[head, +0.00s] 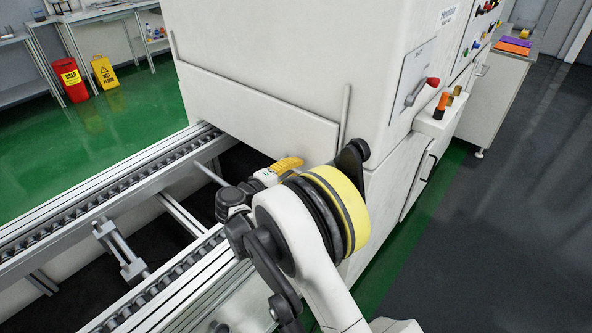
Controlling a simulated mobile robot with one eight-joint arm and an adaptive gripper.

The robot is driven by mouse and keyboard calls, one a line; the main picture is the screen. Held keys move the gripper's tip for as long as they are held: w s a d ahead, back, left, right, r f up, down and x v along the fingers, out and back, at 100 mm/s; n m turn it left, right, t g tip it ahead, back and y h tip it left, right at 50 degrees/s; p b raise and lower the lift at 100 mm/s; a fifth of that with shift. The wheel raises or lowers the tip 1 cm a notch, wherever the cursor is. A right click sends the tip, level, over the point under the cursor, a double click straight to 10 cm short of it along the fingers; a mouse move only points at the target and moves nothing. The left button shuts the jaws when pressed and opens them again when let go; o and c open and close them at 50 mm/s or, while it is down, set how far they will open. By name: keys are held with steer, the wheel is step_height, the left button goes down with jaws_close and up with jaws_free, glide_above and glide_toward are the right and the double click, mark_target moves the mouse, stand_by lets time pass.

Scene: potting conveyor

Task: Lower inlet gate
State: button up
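The inlet gate appears to be the wide white panel (255,108) low on the near face of the big white machine (290,45), between two upright rods. A dark gap shows under its lower edge, above the conveyor (150,188). My arm, with a yellow-banded joint, covers the area in front of the panel's lower right corner. Dark parts at the arm's far end, probably my gripper (236,200), are over the conveyor frame. Its fingers cannot be made out. A yellow and white piece (284,166) shows just behind; I cannot tell whether it belongs to my arm or the machine.
A control panel with a red-knobbed lever (424,90) and buttons is on the machine's right side. The dark floor on the right is clear.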

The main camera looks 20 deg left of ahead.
steer(key=v, duration=1.2)
